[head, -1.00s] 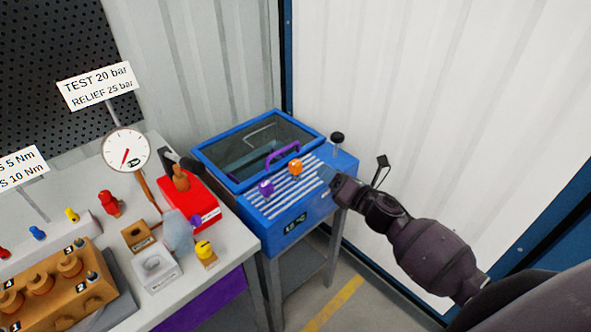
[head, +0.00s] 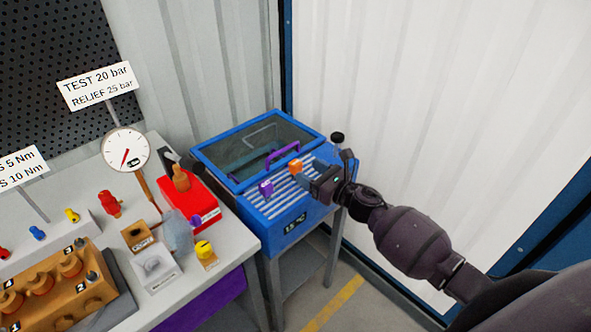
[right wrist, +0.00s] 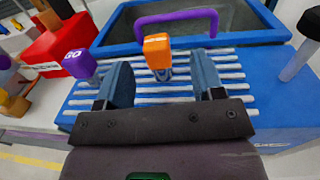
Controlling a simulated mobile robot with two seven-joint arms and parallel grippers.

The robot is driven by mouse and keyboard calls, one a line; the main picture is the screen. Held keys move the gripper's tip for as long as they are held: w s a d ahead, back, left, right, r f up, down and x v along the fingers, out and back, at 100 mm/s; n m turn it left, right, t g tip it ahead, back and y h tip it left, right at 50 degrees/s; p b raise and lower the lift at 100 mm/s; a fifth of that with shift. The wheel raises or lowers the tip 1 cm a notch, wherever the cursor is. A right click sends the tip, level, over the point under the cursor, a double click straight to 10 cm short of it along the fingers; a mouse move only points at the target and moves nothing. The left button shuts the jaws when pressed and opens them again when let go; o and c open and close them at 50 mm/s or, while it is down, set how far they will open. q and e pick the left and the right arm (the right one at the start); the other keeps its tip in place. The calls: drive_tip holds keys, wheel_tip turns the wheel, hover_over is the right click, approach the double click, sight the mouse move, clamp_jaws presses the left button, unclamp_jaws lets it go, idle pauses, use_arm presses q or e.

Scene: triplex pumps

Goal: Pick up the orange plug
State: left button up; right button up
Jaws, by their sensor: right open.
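The orange plug (head: 296,167) stands upright on the ribbed rack on top of the blue cabinet, just in front of the purple handle. In the right wrist view the orange plug (right wrist: 158,52) has an orange head over a grey stem. My right gripper (head: 316,179) is at the right of the plug in the head view. In the right wrist view my right gripper (right wrist: 162,82) is open and empty, with its two fingers apart and the plug beyond and between them. My left gripper is not in view.
A purple plug (head: 265,188) stands left of the orange one, near the left finger. A dark-topped post (head: 337,138) stands at the back right. The purple handle (head: 283,153) of the lidded blue bath (head: 230,184) is close behind the plug.

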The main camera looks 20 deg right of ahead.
sight(300, 165)
drive_tip(key=shift+x, duration=2.7)
drive_tip(key=shift+a+r, duration=0.15)
drive_tip(key=shift+r, duration=0.05)
drive_tip(key=shift+s, duration=0.1)
drive_tip(key=c, duration=1)
drive_tip(key=shift+r, duration=0.15)
